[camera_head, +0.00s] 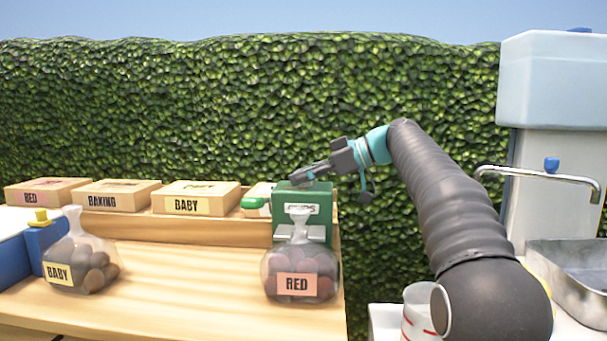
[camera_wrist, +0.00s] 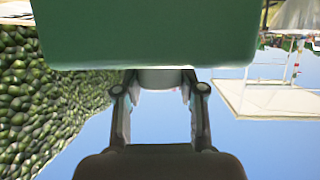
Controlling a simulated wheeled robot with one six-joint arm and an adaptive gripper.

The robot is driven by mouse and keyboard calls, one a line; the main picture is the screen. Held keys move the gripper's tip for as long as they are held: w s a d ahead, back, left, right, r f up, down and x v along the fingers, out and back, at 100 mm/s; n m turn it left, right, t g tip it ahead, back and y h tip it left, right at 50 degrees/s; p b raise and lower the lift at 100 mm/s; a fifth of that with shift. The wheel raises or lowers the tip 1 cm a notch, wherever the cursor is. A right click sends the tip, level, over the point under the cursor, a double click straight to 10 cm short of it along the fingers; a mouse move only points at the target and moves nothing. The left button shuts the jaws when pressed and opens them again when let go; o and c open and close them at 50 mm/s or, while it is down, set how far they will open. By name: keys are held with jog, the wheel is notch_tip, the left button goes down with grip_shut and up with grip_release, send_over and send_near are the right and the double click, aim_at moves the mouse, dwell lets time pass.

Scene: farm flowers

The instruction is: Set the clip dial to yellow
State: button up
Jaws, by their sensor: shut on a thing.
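A green box (camera_head: 310,195) with a partly hidden white label stands at the right end of the wooden stand. In the wrist view the green box (camera_wrist: 145,30) fills the top. My gripper (camera_head: 297,181) is at the top left of the box. In the wrist view, my gripper (camera_wrist: 160,82) has its two fingers on either side of a small grey round knob (camera_wrist: 160,77) against the box, which seems to be the clip dial. My gripper is shut on it. The dial's colour marks and setting do not show.
A bag labelled RED (camera_head: 298,275) stands before the green box, and a bag labelled BABY (camera_head: 82,260) at left. Cardboard boxes (camera_head: 200,199) line the raised shelf. A sink (camera_head: 570,270), tap (camera_head: 540,176) and measuring cup (camera_head: 418,312) are at right. A hedge (camera_head: 240,110) stands behind.

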jog(key=o, duration=1.2)
jog(key=shift+c, duration=0.2)
jog(key=v, duration=1.2)
